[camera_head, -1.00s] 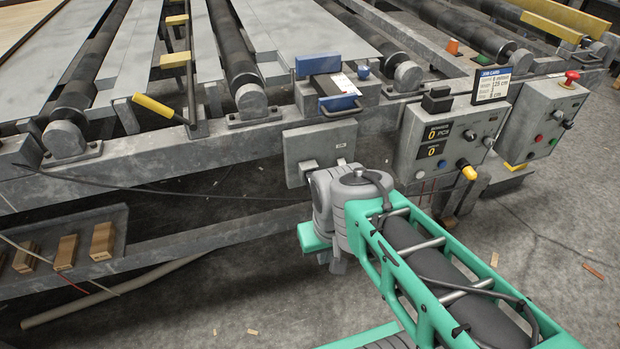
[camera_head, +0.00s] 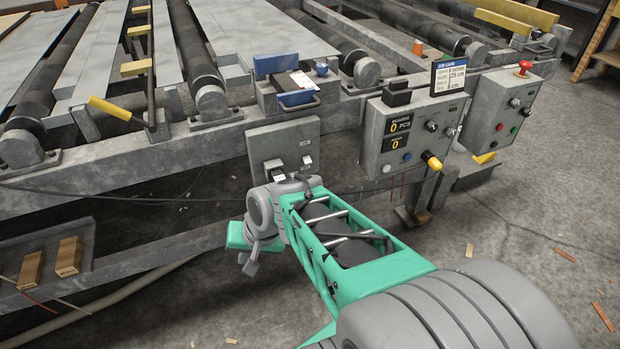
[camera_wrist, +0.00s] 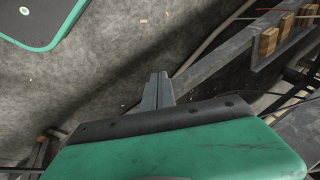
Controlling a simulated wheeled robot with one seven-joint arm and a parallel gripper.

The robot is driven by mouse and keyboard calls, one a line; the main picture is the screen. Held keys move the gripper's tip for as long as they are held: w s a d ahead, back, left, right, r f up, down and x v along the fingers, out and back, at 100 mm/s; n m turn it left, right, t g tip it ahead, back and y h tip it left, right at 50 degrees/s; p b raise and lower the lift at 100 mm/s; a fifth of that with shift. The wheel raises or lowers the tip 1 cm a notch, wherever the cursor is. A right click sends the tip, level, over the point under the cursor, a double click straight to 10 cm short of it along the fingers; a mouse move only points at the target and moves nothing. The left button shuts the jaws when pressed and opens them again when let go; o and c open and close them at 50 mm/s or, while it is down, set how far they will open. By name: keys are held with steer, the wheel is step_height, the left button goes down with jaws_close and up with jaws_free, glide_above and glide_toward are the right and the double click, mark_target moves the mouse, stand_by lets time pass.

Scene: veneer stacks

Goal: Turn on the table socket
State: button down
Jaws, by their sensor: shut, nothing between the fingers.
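A grey box panel (camera_head: 283,138) with a small white label is fixed to the front of the roller table in the head view. Two small light-tipped fittings stick out of its lower part; I cannot tell whether they are switches or plugs, or their on/off state. I take this panel to be the table socket. My gripper (camera_head: 250,268) hangs below and left of the panel, apart from it, pointing down. In the wrist view my gripper's fingers (camera_wrist: 158,88) are together and empty, over the floor. The panel does not show there.
Right of the panel stand a control box (camera_head: 412,130) with a yellow-tipped knob and another box (camera_head: 497,112) with a red mushroom button. A lower shelf (camera_head: 85,245) holds wooden blocks. The floor (camera_head: 490,235) at the right is mostly clear, with some scraps.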

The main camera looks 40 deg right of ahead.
steer(key=w+d+f+m+t+y+b, duration=0.1)
steer(key=w+d+f+m+t+b, duration=0.2)
steer(key=d+m, duration=0.45)
steer(key=w+d+f+m+t+b, duration=0.1)
steer(key=w+d+m+t+b, duration=0.35)
steer(key=m, duration=0.55)
steer(key=s+d+r+m+t+h, duration=0.2)
steer(key=d+m+t+h, duration=0.1)
steer(key=d+m, duration=0.3)
steer(key=s+d+r+m+t+h, duration=0.2)
steer(key=d+m+t+h, duration=0.1)
steer(key=d+m, duration=0.4)
steer(key=shift+s+d+m+t+h, duration=0.35)
steer(key=shift+m+h, duration=0.45)
steer(key=shift+m, duration=0.25)
steer(key=shift+r, duration=0.1)
